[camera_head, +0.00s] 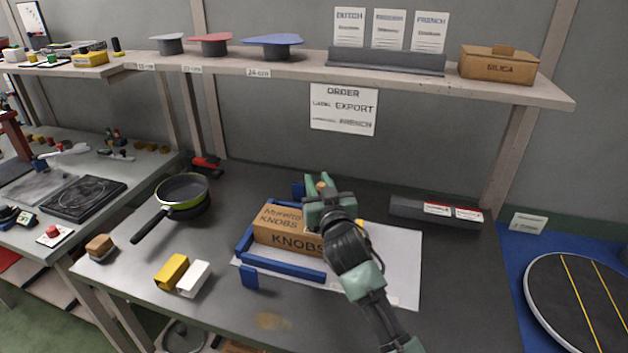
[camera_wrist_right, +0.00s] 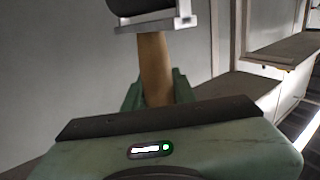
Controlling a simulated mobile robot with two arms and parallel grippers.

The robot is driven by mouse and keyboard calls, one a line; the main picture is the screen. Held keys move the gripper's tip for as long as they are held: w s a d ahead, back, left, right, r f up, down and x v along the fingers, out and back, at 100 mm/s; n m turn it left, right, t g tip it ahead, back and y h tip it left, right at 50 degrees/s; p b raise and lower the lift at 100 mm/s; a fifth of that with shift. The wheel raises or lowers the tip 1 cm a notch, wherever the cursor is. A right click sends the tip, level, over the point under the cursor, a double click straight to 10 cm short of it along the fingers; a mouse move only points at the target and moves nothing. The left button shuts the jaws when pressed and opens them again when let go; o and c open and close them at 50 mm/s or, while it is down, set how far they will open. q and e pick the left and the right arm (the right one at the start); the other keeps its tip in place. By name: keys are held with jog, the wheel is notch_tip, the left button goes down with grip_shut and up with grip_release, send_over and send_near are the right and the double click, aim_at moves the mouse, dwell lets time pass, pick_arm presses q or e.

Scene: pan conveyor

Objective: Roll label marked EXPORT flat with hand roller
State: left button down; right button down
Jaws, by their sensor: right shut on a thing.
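A cardboard box (camera_head: 281,236) marked KNOBS sits on a white sheet (camera_head: 402,260) between blue bars (camera_head: 283,266). My right gripper (camera_head: 322,192) is over the box's right end and hides part of its top. It is shut on the wooden handle (camera_wrist_right: 153,65) of the hand roller, whose dark roller (camera_wrist_right: 138,6) and metal bracket show at the top of the right wrist view. I cannot make out an EXPORT label on the box; my gripper and arm cover that end. An order sheet (camera_head: 343,109) on the wall reads EXPORT and FRENCH. My left gripper is not in view.
A dark holder (camera_head: 408,208) with red-and-white labels (camera_head: 437,209) lies to the right, its print too small to read. A pan (camera_head: 182,193), a yellow block (camera_head: 172,271) and a white block (camera_head: 194,279) stand left. A shelf (camera_head: 300,69) runs above. The bench's front right is clear.

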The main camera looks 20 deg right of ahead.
jog(key=shift+s+d+f, duration=0.15)
jog(key=shift+s+d, duration=0.15)
jog(key=shift+d, duration=0.2)
jog(key=shift+s+d+p, duration=0.65)
jog(key=shift+d+p, duration=0.25)
jog(key=shift+d, duration=0.1)
jog(key=shift+a, duration=0.1)
jog(key=shift+w+a+r+b, duration=0.2)
jog(key=shift+w+a+b, duration=0.2)
jog(key=shift+w+a, duration=0.45)
jog(key=shift+s+a, duration=0.1)
jog(key=shift+a, duration=0.05)
jog(key=shift+a, duration=0.15)
jog(key=shift+w+a+f+b, duration=0.1)
jog(key=shift+w+a+b, duration=0.45)
jog(key=shift+a, duration=0.25)
jog(key=shift+d, duration=0.15)
